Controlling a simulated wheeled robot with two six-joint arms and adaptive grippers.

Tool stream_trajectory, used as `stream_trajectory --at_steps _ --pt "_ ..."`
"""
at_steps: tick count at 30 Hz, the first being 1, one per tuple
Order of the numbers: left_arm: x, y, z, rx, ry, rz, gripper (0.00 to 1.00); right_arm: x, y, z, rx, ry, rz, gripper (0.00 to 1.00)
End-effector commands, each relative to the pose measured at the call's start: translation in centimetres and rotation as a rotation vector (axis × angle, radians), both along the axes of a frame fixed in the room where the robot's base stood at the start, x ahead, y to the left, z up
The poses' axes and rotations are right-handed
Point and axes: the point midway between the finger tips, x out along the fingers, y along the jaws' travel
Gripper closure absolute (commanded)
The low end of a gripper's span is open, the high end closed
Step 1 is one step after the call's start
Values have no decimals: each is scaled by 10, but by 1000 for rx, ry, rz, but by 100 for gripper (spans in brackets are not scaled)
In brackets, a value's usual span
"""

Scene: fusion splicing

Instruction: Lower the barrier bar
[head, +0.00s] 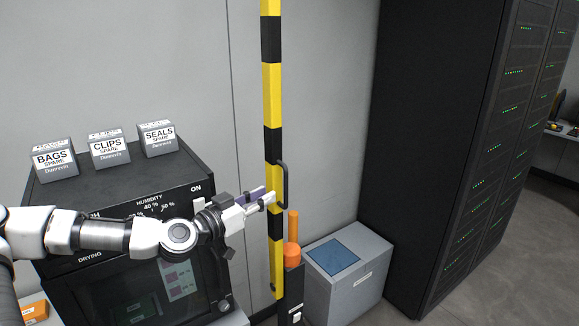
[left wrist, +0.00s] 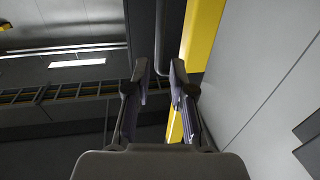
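The barrier bar (head: 272,92), striped yellow and black, stands upright. A dark loop handle (head: 285,183) sticks out from the right side of its lower part. My left gripper (head: 266,196) reaches in from the left with its fingertips at the bar, just left of the handle. In the left wrist view, the fingers (left wrist: 161,72) are apart, and the dark handle (left wrist: 171,28) runs down in line with the gap between them. Yellow bar (left wrist: 202,35) shows beside it. I cannot tell whether the fingertips touch anything. My right gripper is in neither view.
A dark drying cabinet (head: 110,195) stands under my left arm, with boxes of bags (head: 55,160), clips (head: 109,149) and seals (head: 157,139) on top. An orange post (head: 293,235) and a grey box (head: 350,285) stand right of the bar. A black server rack (head: 430,150) is farther right.

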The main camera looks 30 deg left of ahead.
Motion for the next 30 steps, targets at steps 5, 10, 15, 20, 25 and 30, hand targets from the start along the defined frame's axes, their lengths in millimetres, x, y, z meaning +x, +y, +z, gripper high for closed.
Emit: stream_trajectory --at_steps 5,10,15,20,25,30 --pt "8 2 -9 13 9 9 77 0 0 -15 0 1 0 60" --pt "22 -5 -10 15 6 -1 77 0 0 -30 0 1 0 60" --pt "45 -9 -6 14 7 -1 77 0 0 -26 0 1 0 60" --pt "66 -14 -4 11 7 -2 77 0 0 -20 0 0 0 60" --pt "76 -16 -4 4 3 -3 77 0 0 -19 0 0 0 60" --pt "76 -16 -5 2 3 -3 77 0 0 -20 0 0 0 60"
